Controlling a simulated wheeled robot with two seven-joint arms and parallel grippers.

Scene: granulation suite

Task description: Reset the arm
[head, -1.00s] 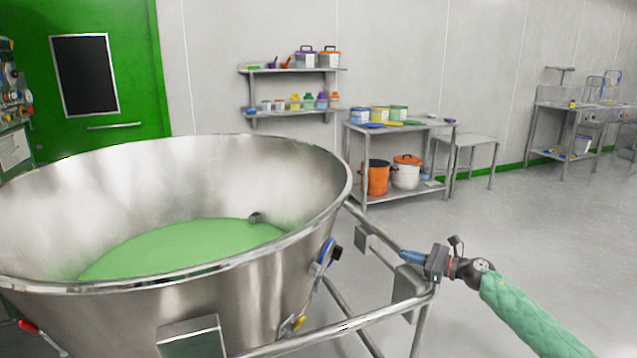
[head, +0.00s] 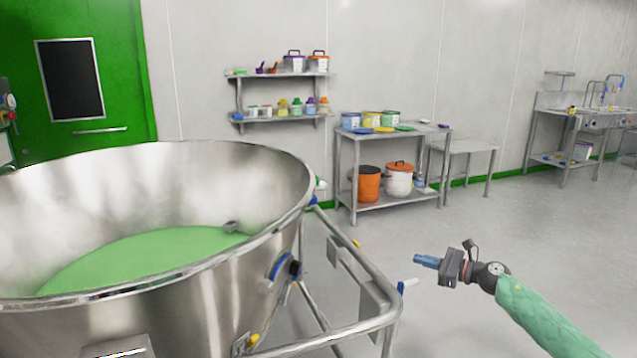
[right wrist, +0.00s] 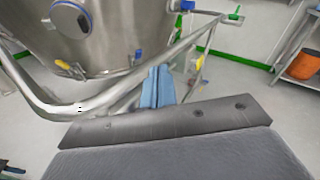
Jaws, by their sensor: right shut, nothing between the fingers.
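My right arm, in a green sleeve, comes in from the lower right of the head view. Its gripper (head: 426,261) has blue fingers and points left toward the steel bowl's frame, with a gap of floor between them. The fingers are shut and hold nothing. The right wrist view shows the blue fingers (right wrist: 157,88) together, with the frame's tubes and the bowl's underside beyond them. My left gripper is not in the head view.
A large steel bowl (head: 215,292) with green powder (head: 150,255) fills the left. Its tubular frame (head: 378,275) reaches toward my right gripper. A steel table (head: 345,160) with tubs and an orange bucket (head: 369,184) stands behind. The floor at the right is clear.

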